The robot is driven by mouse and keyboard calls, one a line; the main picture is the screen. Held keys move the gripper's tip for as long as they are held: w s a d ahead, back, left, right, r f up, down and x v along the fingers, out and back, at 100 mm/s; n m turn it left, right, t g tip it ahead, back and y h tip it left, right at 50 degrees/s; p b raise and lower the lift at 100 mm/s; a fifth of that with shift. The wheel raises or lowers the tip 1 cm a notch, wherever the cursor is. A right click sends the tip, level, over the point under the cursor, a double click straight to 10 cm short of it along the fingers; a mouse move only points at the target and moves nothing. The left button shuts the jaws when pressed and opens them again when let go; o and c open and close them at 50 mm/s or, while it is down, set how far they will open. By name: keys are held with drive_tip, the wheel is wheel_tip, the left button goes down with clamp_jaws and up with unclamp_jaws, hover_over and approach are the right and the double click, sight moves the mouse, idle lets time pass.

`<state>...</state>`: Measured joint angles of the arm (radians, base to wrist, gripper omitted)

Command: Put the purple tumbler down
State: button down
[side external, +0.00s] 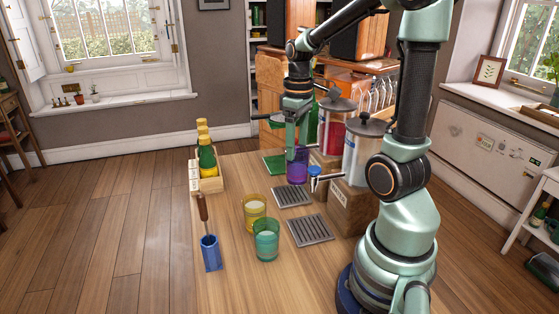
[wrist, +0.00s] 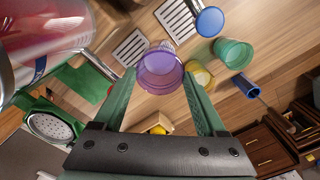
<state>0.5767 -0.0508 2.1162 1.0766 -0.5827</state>
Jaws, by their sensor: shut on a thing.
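The purple tumbler (side external: 297,170) is see-through and roughly upright near the far end of the wooden table, beside the dispensers. My gripper (side external: 297,152) comes down from above and is shut on it. In the wrist view the tumbler (wrist: 160,72) sits between the two green fingertips (wrist: 160,80). I cannot tell whether its base touches the table or hangs just above it.
A green mat (side external: 272,163) lies at the table's far end. Two slatted drip trays (side external: 292,197) (side external: 310,230) lie before the dispensers (side external: 333,135). A blue tap (side external: 315,171) juts out close by. A yellow tumbler (side external: 255,214), teal tumbler (side external: 266,246) and bottle crate (side external: 209,184) stand nearby.

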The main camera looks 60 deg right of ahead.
sight(312, 191)
wheel_tip(312, 191, down, 8)
drive_tip(key=shift+f, duration=0.2)
drive_tip(key=shift+s+a+f, duration=0.1)
drive_tip(key=shift+s+a, duration=0.05)
drive_tip(key=shift+s, duration=0.05)
drive_tip(key=shift+s+a, duration=0.75)
drive_tip(key=shift+s, duration=0.25)
drive_tip(key=shift+s+a, duration=0.8)
drive_tip(key=shift+s, duration=0.2)
drive_tip(key=shift+s+a, duration=0.75)
drive_tip(key=shift+s, duration=0.25)
drive_tip(key=shift+f, duration=0.6)
drive_tip(key=shift+f, duration=0.1)
unclamp_jaws()
